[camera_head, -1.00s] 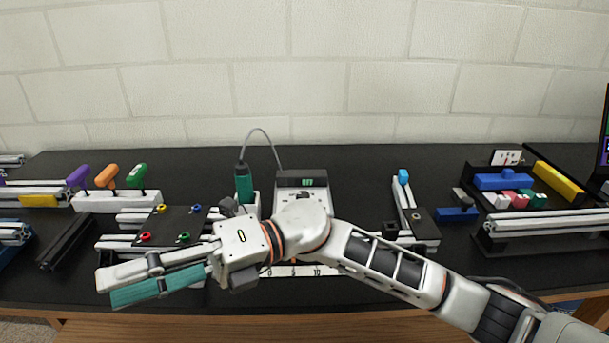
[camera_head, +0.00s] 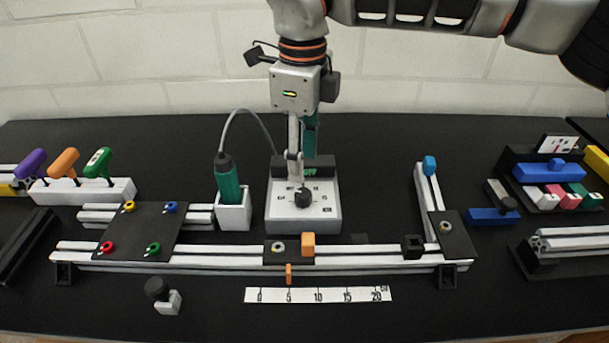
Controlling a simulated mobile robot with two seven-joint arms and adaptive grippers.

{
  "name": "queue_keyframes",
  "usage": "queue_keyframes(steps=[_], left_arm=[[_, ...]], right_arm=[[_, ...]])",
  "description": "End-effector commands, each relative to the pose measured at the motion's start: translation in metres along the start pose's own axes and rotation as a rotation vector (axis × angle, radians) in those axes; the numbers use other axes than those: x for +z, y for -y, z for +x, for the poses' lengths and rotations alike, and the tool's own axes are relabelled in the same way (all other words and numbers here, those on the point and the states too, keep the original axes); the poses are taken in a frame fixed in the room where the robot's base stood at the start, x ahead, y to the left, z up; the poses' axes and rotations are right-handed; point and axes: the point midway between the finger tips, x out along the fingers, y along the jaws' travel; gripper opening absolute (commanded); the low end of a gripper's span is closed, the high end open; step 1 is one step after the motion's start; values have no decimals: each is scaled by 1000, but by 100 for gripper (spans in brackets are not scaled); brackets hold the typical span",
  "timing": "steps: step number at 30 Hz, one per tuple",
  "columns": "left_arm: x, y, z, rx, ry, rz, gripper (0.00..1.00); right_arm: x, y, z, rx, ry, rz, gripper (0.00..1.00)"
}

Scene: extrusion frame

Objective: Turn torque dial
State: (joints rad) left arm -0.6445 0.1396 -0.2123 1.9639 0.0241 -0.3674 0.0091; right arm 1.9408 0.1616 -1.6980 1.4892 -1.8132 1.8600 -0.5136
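The torque dial is a small black knob (camera_head: 303,198) on the sloped face of a pale grey controller box (camera_head: 328,213) with markings around it. The box's dark top display reads OFF in green. My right gripper (camera_head: 302,158) points down from above, over the box. Its grey finger comes down in front of the display, just above and behind the knob. Its teal finger shows farther back, partly hidden by the display housing. A gap shows between the fingers, with nothing seen held. Contact with the knob cannot be made out. My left gripper is not in view.
A green screwdriver (camera_head: 229,180) stands in a white holder left of the box, its cable arching over. An extrusion frame (camera_head: 205,258) with an orange block (camera_head: 308,245) lies in front. Coloured T-handles (camera_head: 64,163) stand left.

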Motion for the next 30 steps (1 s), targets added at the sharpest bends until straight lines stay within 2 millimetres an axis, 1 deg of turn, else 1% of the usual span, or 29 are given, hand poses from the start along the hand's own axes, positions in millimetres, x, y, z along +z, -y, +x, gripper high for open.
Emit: queue_keyframes(steps=[5,12,15,20,28,29,30], left_arm=[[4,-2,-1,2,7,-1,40],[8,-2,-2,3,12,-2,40],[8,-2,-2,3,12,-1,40],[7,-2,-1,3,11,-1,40],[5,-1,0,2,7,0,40],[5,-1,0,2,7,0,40],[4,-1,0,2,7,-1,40]], right_arm=[[-1,0,20,1,-3,0,40],[-1,-1,57,3,-2,-1,40],[0,0,67,2,-1,0,40],[0,0,76,1,-1,1,40],[0,0,77,1,0,0,40],[0,0,77,1,0,0,32],[0,0,77,1,0,0,22]])
